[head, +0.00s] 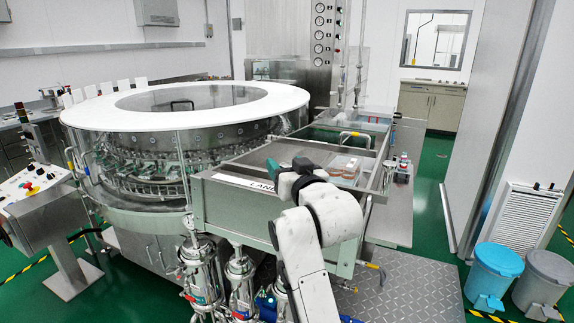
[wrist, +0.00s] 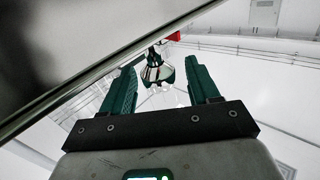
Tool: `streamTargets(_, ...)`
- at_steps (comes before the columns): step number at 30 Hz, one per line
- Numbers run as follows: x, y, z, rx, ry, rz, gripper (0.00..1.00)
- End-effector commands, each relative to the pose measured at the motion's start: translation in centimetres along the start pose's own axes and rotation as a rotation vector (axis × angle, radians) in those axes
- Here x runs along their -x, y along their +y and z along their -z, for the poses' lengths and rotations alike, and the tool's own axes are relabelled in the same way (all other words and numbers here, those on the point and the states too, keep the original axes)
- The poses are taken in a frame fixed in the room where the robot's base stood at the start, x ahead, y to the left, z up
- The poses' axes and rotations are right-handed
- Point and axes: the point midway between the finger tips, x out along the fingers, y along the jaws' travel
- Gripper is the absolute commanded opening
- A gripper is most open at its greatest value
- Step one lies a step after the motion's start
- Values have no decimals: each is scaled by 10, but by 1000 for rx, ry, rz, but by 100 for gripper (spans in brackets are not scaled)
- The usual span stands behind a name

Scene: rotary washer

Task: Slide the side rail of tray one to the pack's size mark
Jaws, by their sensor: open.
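The steel tray structure (head: 222,193) with a partly covered "LAN…" label juts out toward me from the washer; I cannot tell which part is tray one. A pack-like stack of pinkish and clear pieces (head: 345,172) lies on it, right of my gripper. My gripper (head: 274,168) is above the tray's left part, its green fingers partly hidden by my wrist. In the wrist view my gripper (wrist: 160,72) is open, with a green and metal fitting (wrist: 157,70) seen between its fingers; I cannot tell its distance. The side rail and size mark cannot be made out.
The round washer (head: 190,150) with a white top ring stands left of the tray. A control panel (head: 32,187) stands at far left. Pipes and filter housings (head: 205,270) stand below the tray front. Blue (head: 495,272) and grey bins (head: 545,280) stand at right. A metal edge (wrist: 100,60) crosses the wrist view.

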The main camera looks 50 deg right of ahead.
Motion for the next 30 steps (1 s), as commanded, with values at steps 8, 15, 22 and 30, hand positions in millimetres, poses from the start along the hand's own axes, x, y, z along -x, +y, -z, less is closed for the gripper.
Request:
streamTargets(8, 0, 0, 0, 0, 0, 0, 56)
streamTargets(15, 0, 0, 0, 0, 0, 0, 33)
streamTargets(22, 0, 0, 0, 0, 0, 0, 11)
streamTargets(30, 0, 0, 0, 0, 0, 0, 0)
